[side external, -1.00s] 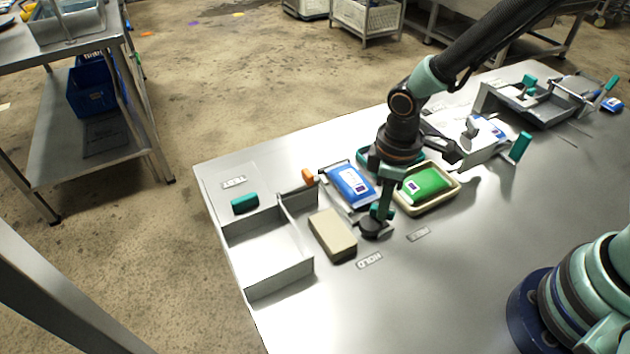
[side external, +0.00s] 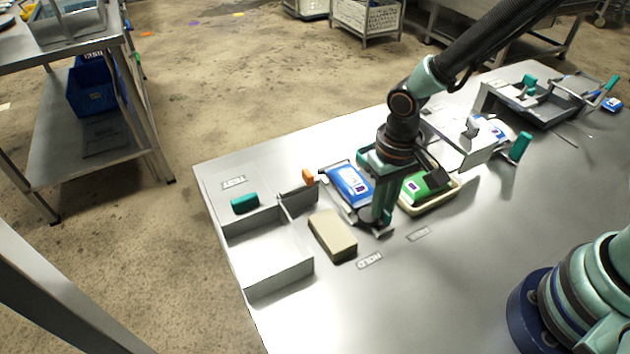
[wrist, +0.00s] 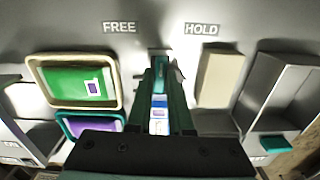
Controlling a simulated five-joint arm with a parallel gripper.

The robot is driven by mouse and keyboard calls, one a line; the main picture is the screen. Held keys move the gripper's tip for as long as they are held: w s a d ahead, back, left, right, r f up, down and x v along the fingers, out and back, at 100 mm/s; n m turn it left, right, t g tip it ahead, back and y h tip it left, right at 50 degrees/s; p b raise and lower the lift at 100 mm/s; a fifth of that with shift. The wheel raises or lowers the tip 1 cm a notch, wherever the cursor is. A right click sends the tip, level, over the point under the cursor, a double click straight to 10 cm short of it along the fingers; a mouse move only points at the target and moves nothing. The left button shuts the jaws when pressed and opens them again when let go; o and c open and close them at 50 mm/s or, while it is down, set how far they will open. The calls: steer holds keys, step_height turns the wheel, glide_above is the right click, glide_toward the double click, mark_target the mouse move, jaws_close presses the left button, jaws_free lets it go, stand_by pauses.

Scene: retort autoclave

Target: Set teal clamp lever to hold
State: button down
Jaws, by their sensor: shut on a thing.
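The teal clamp lever (wrist: 158,62) shows only in part between my fingertips in the wrist view. It lies between the FREE label (wrist: 119,27) on the left and the HOLD label (wrist: 201,29) on the right. My gripper (side external: 380,220) points down over the lever's dark base and is shut on the lever; it also shows in the wrist view (wrist: 160,70). My fingers hide most of the lever. A blue pack (side external: 349,185) lies behind it in the side view.
A beige block (side external: 333,235) stands close to the left of my gripper. A green pack (side external: 424,187) in a cream tray (side external: 430,208) is close on the right. A grey open-topped bin (side external: 265,262) and a small teal block (side external: 245,203) are farther left. The front table is clear.

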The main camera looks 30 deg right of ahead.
steer(key=m, duration=0.4)
steer(key=shift+m, duration=2.2)
steer(key=c, duration=0.8)
jaws_free()
steer(key=shift+r, duration=0.15)
step_height(320, 180, up, 12)
steer(key=shift+f, duration=0.1)
